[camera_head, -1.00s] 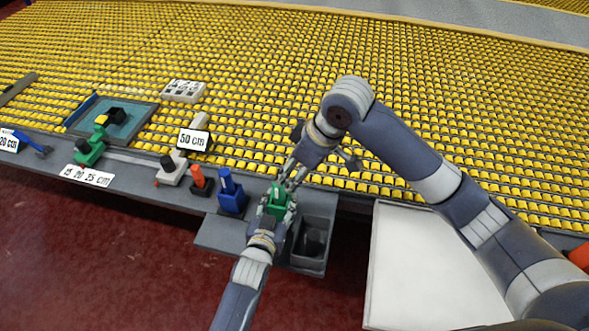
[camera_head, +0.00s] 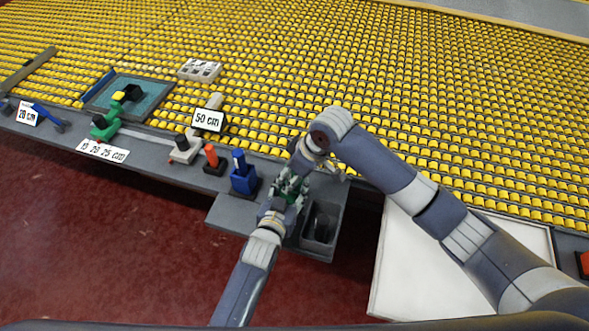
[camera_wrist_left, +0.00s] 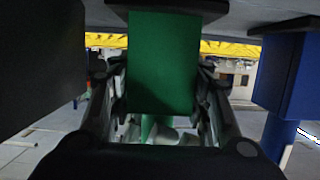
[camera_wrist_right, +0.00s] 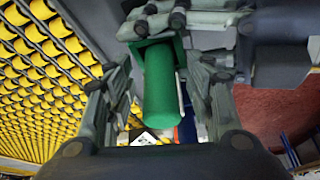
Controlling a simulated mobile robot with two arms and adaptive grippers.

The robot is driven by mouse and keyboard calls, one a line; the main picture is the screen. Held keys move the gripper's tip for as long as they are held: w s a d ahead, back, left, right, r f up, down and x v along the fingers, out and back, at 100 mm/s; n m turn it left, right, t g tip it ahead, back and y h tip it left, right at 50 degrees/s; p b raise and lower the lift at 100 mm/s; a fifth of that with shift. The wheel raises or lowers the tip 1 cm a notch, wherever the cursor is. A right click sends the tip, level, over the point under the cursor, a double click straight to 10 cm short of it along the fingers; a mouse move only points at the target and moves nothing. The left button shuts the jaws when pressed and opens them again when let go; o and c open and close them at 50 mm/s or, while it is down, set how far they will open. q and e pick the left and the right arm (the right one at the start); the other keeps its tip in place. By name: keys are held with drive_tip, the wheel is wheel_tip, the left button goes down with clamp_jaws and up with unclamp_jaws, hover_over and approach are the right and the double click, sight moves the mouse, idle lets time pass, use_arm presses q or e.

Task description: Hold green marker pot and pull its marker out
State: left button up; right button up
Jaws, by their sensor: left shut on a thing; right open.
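The green marker pot (camera_wrist_left: 160,62) stands on the grey shelf and fills the space between the fingers of my left gripper (camera_wrist_left: 160,115), which is shut on it. In the head view the pot is mostly hidden by both grippers. The green marker (camera_wrist_right: 160,85) stands up out of the pot in the right wrist view. My right gripper (camera_wrist_right: 160,110) is open, with one finger on each side of the marker and gaps showing. In the head view it is above the pot, close to the left gripper (camera_head: 280,205).
A blue pot with a blue marker (camera_head: 243,178) stands just left of the green pot. An open grey bin (camera_head: 322,228) is just right of it. An orange marker (camera_head: 212,156) stands farther left. A white panel (camera_head: 425,265) lies at the right.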

clamp_jaws()
idle(0.4)
drive_tip(key=shift+r, duration=4.3)
use_arm(q)
drive_tip(key=o, duration=1.3)
drive_tip(key=v, duration=1.2)
